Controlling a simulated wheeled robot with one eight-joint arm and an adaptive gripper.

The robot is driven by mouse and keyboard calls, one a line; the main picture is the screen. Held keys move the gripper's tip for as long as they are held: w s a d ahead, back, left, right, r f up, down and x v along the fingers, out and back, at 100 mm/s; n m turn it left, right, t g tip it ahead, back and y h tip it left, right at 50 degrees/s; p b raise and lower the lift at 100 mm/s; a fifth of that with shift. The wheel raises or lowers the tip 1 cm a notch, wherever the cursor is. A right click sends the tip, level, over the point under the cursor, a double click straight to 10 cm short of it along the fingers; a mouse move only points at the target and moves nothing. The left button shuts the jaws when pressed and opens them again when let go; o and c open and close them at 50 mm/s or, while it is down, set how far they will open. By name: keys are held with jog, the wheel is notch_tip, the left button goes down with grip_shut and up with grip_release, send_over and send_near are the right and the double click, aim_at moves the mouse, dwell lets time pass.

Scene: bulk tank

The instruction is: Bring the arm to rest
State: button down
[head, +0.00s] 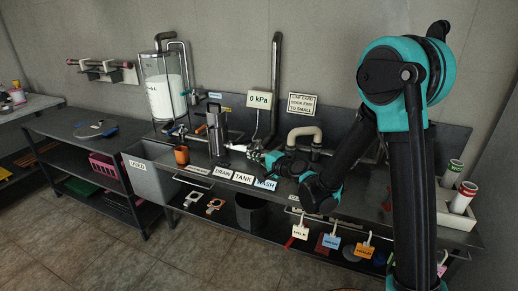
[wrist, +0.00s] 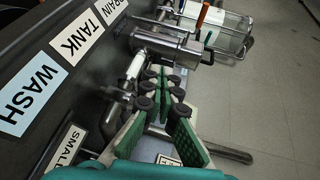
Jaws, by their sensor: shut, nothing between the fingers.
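My teal and black arm reaches over the dark bench from the right in the head view. My gripper (head: 240,149) is at its far end, beside a metal cylinder fitting (head: 217,130) at the bench's middle. In the wrist view my gripper (wrist: 164,82) has its green-padded fingers together at the tips, with nothing seen between them. A metal cylinder (wrist: 175,46) lies ahead of the tips, apart from them as far as I can tell. Whether the gripper touches the pale fitting (wrist: 135,66) beside it cannot be told.
A clear tank (head: 165,85) of white liquid stands at the back. An orange cup (head: 181,155) sits left of the gripper. Labels DRAIN, TANK and WASH (head: 265,184) line the front edge. Pipes (head: 305,133) rise behind, and a rack with white tubes (head: 463,198) is at right. The floor is open in front.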

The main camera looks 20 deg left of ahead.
jog(key=s+d+f+n+g+h, duration=0.1)
jog(key=s+d+f+n+h, duration=0.15)
jog(key=d, duration=1.05)
jog(key=s+d+f+n+h, duration=0.1)
jog(key=s+d+n+h, duration=0.2)
jog(key=d, duration=1)
jog(key=s+d+f+g+h, duration=0.1)
jog(key=s+d+f+h, duration=0.2)
jog(key=s+d, duration=0.4)
jog(key=s+d+f+g+h, duration=0.2)
jog(key=s+d+h, duration=0.3)
jog(key=d, duration=0.9)
jog(key=s+f, duration=0.1)
jog(key=s, duration=0.2)
jog(key=shift+d+f+n, duration=0.2)
jog(key=shift+d+n, duration=0.1)
jog(key=shift+n, duration=0.05)
